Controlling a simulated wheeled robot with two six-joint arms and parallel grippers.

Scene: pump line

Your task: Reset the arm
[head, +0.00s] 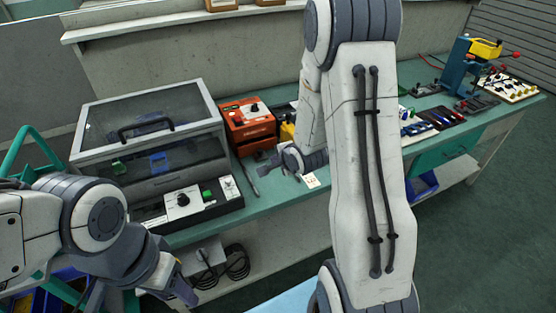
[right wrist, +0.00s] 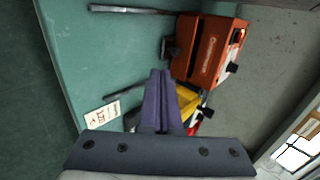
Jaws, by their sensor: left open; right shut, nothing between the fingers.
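My right arm is large in the middle of the head view and reaches over the green bench. My right gripper (head: 268,164) is above the bench, in front of the orange box (head: 248,124). In the right wrist view its fingers (right wrist: 160,75) are together with nothing between them, near the orange box (right wrist: 208,50) and a yellow object (right wrist: 187,103). My left arm comes in at the lower left. My left gripper (head: 182,290) points down in front of the bench edge, partly cut off by its wrist; nothing shows in it.
A clear-lidded case (head: 150,135) with a control panel (head: 185,200) stands on the bench (head: 285,192) at left. Tools and a blue press (head: 457,68) stand at right. A white tag (right wrist: 101,116) and dark rods lie near the right gripper. Cables (head: 235,265) lie on the lower shelf.

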